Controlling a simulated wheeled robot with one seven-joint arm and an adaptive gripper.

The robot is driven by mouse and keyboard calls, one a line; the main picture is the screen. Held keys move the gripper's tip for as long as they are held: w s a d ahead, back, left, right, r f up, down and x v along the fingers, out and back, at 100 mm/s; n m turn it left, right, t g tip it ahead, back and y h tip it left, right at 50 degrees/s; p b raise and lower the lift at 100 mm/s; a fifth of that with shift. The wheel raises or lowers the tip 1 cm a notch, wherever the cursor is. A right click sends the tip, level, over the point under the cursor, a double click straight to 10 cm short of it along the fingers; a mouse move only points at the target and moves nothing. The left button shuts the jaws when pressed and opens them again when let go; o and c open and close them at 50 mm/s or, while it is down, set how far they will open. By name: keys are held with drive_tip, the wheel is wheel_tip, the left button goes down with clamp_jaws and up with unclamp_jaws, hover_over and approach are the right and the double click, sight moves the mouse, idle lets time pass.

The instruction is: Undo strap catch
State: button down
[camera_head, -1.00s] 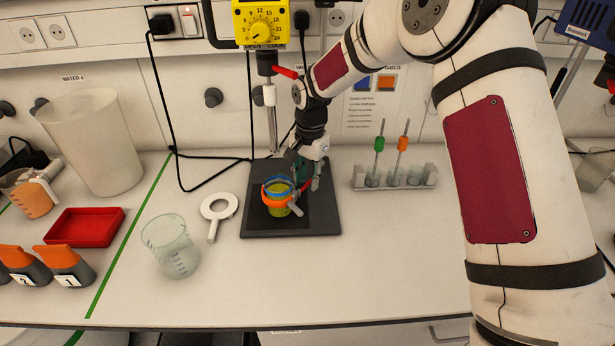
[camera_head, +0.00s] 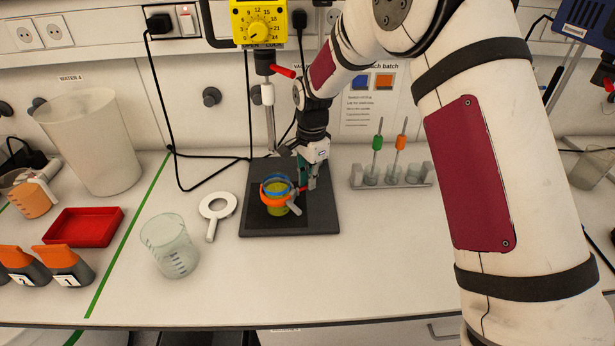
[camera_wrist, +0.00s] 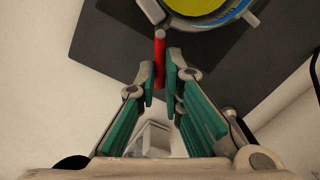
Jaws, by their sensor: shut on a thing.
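A beaker with yellow-green contents (camera_head: 277,203) stands on the dark base plate (camera_head: 262,228), with an orange band (camera_head: 270,197) and a blue ring (camera_head: 277,180) around its upper part. The yellow contents also show at the top of the wrist view (camera_wrist: 195,5). A red catch lever (camera_wrist: 160,58) sticks out from the beaker's side toward my gripper. My gripper (camera_head: 306,182), with green finger pads, is at the beaker's right side. In the wrist view, my gripper (camera_wrist: 163,88) is shut on the lever's near end, between its fingertips. The catch's fastening is partly hidden.

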idle(0.3)
drive_tip(key=c, duration=1.7)
unclamp_jaws()
wheel_tip(320, 180, up, 12)
drive_tip(key=shift+s+d, duration=0.15)
drive_tip(key=shift+s, duration=0.15)
